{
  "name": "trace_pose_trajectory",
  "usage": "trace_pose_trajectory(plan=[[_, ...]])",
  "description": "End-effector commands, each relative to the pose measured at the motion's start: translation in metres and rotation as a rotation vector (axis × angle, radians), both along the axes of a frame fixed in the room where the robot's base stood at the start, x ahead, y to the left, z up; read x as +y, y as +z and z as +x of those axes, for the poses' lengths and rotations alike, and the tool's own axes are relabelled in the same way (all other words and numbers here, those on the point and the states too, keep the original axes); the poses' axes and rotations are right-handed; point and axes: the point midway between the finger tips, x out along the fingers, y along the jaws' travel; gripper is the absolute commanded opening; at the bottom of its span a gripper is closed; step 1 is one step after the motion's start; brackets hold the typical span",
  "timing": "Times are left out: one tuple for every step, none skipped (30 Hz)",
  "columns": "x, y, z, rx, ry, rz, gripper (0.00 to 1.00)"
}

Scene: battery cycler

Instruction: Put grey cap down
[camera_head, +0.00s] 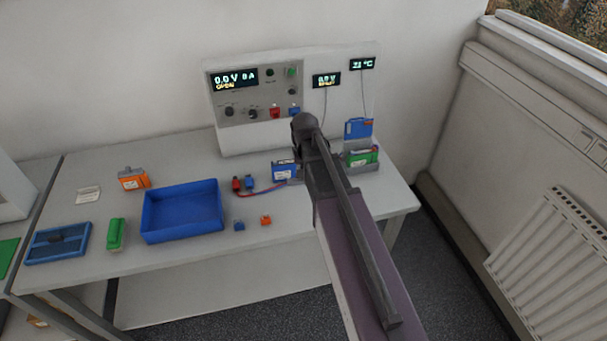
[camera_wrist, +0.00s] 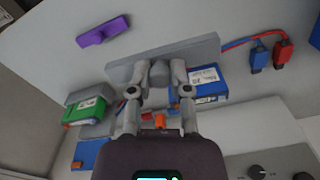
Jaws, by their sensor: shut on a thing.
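In the wrist view my gripper (camera_wrist: 160,78) is shut on a small grey piece, which appears to be the grey cap (camera_wrist: 160,70). The cap is between the fingertips, in front of a long grey bar or plate; I cannot tell whether they touch. A blue battery with a white label (camera_wrist: 208,80) lies just right of the fingers. A green battery with grey parts (camera_wrist: 82,112) is to their left. In the head view my arm hides the fingers and the cap. The blue battery (camera_head: 284,171) shows left of the arm, the green one (camera_head: 363,158) right.
The cycler panel (camera_head: 255,97) stands behind. Red (camera_head: 237,184) and blue (camera_head: 249,183) plugs with cables lie left of the blue battery. A purple piece (camera_wrist: 103,30) shows in the wrist view.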

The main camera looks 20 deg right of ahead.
Motion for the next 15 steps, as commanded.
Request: trace_pose_trajectory(plan=[[0.000, 0.000, 0.000, 0.000, 0.000, 0.000, 0.00], [0.000, 0.000, 0.000, 0.000, 0.000, 0.000, 0.00], [0.000, 0.000, 0.000, 0.000, 0.000, 0.000, 0.00], [0.000, -0.001, 0.000, 0.000, 0.000, 0.000, 0.00], [0.000, -0.003, 0.000, 0.000, 0.000, 0.000, 0.00], [0.000, -0.005, 0.000, 0.000, 0.000, 0.000, 0.00], [0.000, -0.007, 0.000, 0.000, 0.000, 0.000, 0.00], [0.000, -0.009, 0.000, 0.000, 0.000, 0.000, 0.00], [0.000, -0.012, 0.000, 0.000, 0.000, 0.000, 0.00], [0.000, -0.015, 0.000, 0.000, 0.000, 0.000, 0.00], [0.000, -0.017, 0.000, 0.000, 0.000, 0.000, 0.00], [0.000, -0.019, 0.000, 0.000, 0.000, 0.000, 0.00], [0.000, -0.021, 0.000, 0.000, 0.000, 0.000, 0.00], [0.000, -0.022, 0.000, 0.000, 0.000, 0.000, 0.00], [0.000, -0.022, 0.000, 0.000, 0.000, 0.000, 0.00]])
